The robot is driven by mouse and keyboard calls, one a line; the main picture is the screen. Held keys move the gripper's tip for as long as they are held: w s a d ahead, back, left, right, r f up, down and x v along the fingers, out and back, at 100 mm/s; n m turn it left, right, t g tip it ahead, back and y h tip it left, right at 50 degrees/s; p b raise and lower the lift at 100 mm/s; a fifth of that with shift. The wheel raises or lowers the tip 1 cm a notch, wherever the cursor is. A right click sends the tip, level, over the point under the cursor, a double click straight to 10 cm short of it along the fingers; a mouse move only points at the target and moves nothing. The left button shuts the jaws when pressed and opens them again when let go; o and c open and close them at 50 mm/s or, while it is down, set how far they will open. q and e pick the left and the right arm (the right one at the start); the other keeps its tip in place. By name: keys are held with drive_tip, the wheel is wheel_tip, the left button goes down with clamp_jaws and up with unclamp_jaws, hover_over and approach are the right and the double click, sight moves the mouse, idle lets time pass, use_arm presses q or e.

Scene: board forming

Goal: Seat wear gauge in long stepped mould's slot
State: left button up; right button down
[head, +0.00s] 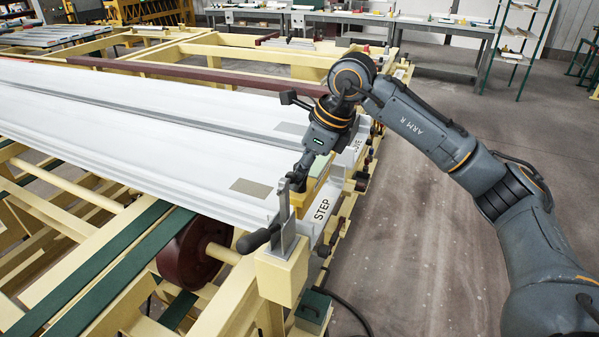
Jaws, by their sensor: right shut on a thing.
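The long stepped mould (110,143) is the long pale white form on the left, with its near end marked STEP. The fingers are small and dark, so the grip itself is hard to make out. The slot is not clearly visible. My left gripper is not in view.
A black handle (258,238) sticks out beside the post. A second white mould lies beyond. Yellow frame beams and a dark red roller (190,255) lie below. Open floor (420,250) is at right.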

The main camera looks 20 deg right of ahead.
drive_tip(key=shift+f+b, duration=0.95)
drive_tip(key=shift+f, duration=0.25)
drive_tip(key=c, duration=1)
unclamp_jaws()
drive_tip(key=v, duration=0.2)
drive_tip(key=shift+d+r, duration=0.1)
drive_tip(key=shift+r, duration=0.3)
drive_tip(key=s+d, duration=0.2)
drive_tip(key=d, duration=0.1)
drive_tip(key=s+d, duration=0.6)
drive_tip(key=shift+d+r, duration=0.1)
drive_tip(key=shift+d, duration=0.05)
